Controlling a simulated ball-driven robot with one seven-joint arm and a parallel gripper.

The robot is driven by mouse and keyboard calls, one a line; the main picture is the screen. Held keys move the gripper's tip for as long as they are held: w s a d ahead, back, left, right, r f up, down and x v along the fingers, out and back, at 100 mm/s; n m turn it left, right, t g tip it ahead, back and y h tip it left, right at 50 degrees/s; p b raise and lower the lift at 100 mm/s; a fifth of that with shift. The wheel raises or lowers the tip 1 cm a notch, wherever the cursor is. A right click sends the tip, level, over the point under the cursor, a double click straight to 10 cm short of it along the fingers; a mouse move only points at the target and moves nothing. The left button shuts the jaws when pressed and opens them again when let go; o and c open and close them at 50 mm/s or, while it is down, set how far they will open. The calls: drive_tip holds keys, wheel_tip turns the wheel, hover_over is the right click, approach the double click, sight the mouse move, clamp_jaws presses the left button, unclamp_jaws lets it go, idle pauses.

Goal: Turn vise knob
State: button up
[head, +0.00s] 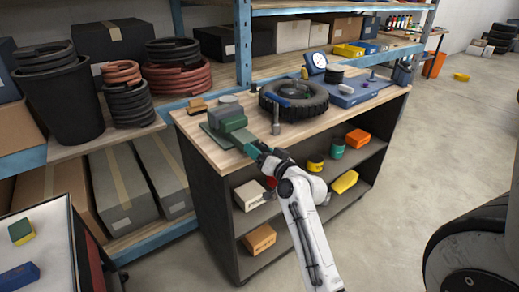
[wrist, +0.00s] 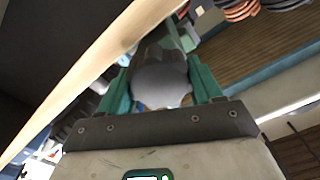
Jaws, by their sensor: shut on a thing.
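The green vise (head: 228,118) sits at the front left corner of the wooden-topped workbench (head: 207,149). My gripper (head: 255,148) reaches its near end, at the bench's front edge. The vise knob (wrist: 162,84) is a grey, rounded piece in the wrist view. It sits between the two teal fingers of my gripper, which are shut on it. In the head view the knob is hidden by my gripper.
A black tire (head: 294,99) and an upright metal cylinder (head: 276,121) stand right of the vise. A blue plate (head: 352,92) lies farther right. Small boxes, including an orange one (head: 357,138), sit on the shelves below. Open floor (head: 440,135) is on the right.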

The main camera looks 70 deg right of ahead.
drive_tip(key=shift+m+p, duration=0.3)
drive_tip(key=shift+m, duration=0.7)
drive_tip(key=shift+f, duration=0.1)
drive_tip(key=o, duration=1)
drive_tip(key=shift+o, duration=0.2)
drive_tip(key=shift+s, duration=0.1)
drive_tip(key=b+v, duration=0.2)
drive_tip(key=v, duration=0.8)
drive_tip(key=shift+s, duration=0.3)
drive_tip(key=shift+a, duration=0.15)
